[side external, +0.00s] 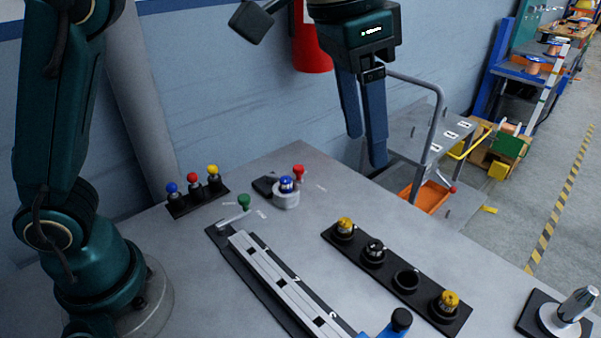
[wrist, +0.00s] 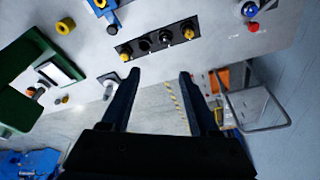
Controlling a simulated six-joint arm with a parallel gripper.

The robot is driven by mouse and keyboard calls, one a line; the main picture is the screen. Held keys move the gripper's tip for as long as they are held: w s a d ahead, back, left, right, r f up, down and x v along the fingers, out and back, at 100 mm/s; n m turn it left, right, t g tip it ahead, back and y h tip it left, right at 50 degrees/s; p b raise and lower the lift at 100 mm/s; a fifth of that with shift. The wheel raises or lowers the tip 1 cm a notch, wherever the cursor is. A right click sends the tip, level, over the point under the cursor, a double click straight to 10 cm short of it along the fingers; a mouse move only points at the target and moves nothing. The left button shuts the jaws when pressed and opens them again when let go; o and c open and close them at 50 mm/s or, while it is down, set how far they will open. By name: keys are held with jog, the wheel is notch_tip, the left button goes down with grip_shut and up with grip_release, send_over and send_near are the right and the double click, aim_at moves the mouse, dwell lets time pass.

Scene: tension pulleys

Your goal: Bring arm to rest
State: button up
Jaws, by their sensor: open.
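My gripper (side external: 361,150) hangs high above the back right of the grey table (side external: 330,205), its two dark blue fingers pointing down, apart and empty. In the wrist view the fingers (wrist: 159,76) also stand apart with nothing between them. A black strip (side external: 388,268) with a row of round sockets lies on the table below, clear of the fingers. Yellow-topped parts (side external: 447,300) sit at both its ends. A dark part (side external: 375,250) sits in one middle socket, and the other middle socket (side external: 407,281) looks empty.
A blue-topped part in a light holder (side external: 286,198), a small rack of coloured knobs (side external: 197,197), a long slotted rail (side external: 282,285) and a metal post (side external: 571,307) stand on the table. A grey cart (side external: 415,150) is behind the gripper. The air around the fingers is free.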

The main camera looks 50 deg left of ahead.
jog(key=s+a+r+n+t, duration=0.1)
jog(key=s+a+r+n, duration=0.1)
jog(key=s+a, duration=0.35)
jog(key=s+a+f+n+t+y, duration=0.1)
jog(key=s+a+f+n+t, duration=0.1)
jog(key=s+a+f, duration=0.5)
notch_tip(320, 180, down, 4)
jog(key=shift+s+a+r+n, duration=0.25)
jog(key=shift+a+n, duration=0.2)
jog(key=shift+n, duration=0.25)
